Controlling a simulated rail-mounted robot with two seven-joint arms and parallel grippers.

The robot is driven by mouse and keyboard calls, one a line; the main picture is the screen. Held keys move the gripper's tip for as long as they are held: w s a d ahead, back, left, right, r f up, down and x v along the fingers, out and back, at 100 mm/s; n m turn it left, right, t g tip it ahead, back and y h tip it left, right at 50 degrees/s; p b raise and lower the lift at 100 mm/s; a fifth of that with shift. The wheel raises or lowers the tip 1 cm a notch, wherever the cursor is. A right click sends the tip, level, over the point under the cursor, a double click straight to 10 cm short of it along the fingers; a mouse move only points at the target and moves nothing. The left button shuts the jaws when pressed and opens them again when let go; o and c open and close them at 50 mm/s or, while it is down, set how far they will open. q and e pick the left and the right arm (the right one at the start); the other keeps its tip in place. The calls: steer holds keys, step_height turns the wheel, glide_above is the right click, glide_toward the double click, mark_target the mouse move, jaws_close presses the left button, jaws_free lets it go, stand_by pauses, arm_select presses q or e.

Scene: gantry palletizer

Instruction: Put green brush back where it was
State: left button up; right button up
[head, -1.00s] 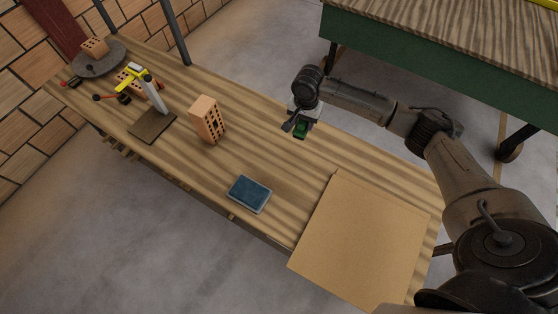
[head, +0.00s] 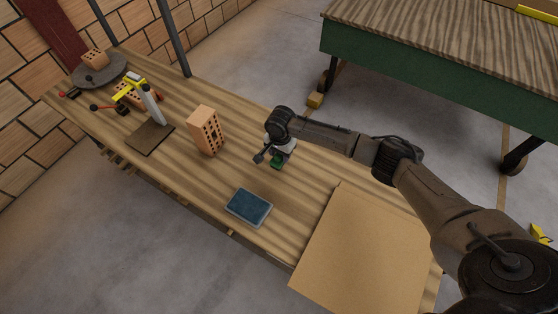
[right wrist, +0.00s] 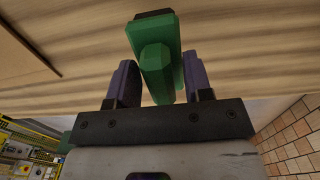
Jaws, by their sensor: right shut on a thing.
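The green brush (right wrist: 155,60) is between the two fingers of my right gripper (right wrist: 155,85) in the right wrist view, with its dark end farthest from the gripper. In the head view my right gripper (head: 277,157) is shut on the green brush (head: 277,163), over the wooden bench (head: 305,170), right of the upright brick and above and right of the blue pad. I cannot tell the exact gap between brush and bench. My left gripper is not in view.
A blue pad (head: 248,207) lies near the front edge. A holed brick (head: 205,130) stands upright left of the gripper. A yellow-topped stand (head: 150,110) and a round plate (head: 98,72) are farther left. A tan board (head: 362,245) covers the right end.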

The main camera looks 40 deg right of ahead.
steer(key=shift+w+a+f, duration=0.1)
steer(key=shift+a+f, duration=0.05)
steer(key=shift+f, duration=0.35)
step_height(320, 180, down, 3)
steer(key=shift+b, duration=0.6)
steer(key=shift+f, duration=0.1)
steer(key=shift+f, duration=0.1)
steer(key=o, duration=0.9)
